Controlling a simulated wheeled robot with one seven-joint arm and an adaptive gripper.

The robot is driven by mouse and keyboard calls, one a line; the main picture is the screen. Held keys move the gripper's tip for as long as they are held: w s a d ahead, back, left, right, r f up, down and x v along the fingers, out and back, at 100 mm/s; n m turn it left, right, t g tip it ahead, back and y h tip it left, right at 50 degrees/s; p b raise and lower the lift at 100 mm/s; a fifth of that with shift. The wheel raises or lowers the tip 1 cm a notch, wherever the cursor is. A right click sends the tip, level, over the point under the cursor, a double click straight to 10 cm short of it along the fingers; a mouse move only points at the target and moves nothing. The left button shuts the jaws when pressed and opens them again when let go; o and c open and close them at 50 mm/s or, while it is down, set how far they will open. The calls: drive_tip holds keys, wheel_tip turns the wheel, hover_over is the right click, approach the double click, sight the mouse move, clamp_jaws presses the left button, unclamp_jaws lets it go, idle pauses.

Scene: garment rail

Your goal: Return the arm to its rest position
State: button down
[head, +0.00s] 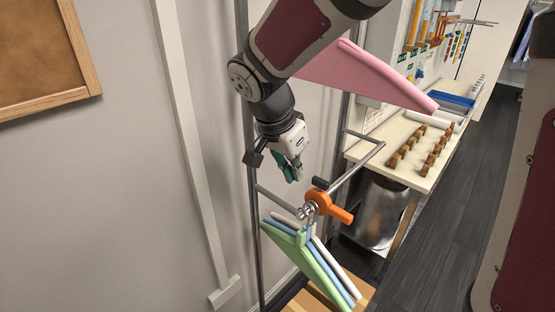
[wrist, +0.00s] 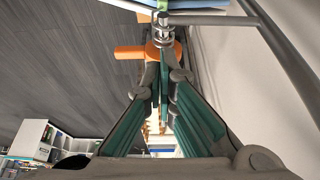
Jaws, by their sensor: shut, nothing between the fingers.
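My gripper (head: 291,174) hangs below my bent arm in the head view, pointing down, just above and left of the orange clamp on the garment rail. It is shut and empty. In the wrist view its green-padded fingers (wrist: 164,76) come together in front of the orange clamp (wrist: 131,52). In the head view the clamp (head: 328,206) sits on the metal rail (head: 357,168), apart from my gripper. Green (head: 302,252), blue and white hangers hang together just below the clamp.
A pink hanger (head: 365,74) shows behind my arm, higher up. A white bench (head: 432,178) with rows of small brown items stands at the right, with a metal bin (head: 378,212) beneath. The wall (head: 90,200) is at the left. Dark floor (head: 470,195) lies clear beyond.

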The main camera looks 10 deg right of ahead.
drive_tip(key=s+d+r+n+t+y, duration=0.1)
drive_tip(key=s+r+n, duration=0.3)
drive_tip(key=s, duration=0.5)
drive_tip(key=s+d+r+n+t+y, duration=0.2)
drive_tip(key=s+d+r+n, duration=0.1)
drive_tip(key=s+n, duration=0.4)
drive_tip(key=shift+s+r+n+y, duration=0.3)
drive_tip(key=shift+s+r, duration=0.4)
drive_tip(key=shift+s, duration=1.1)
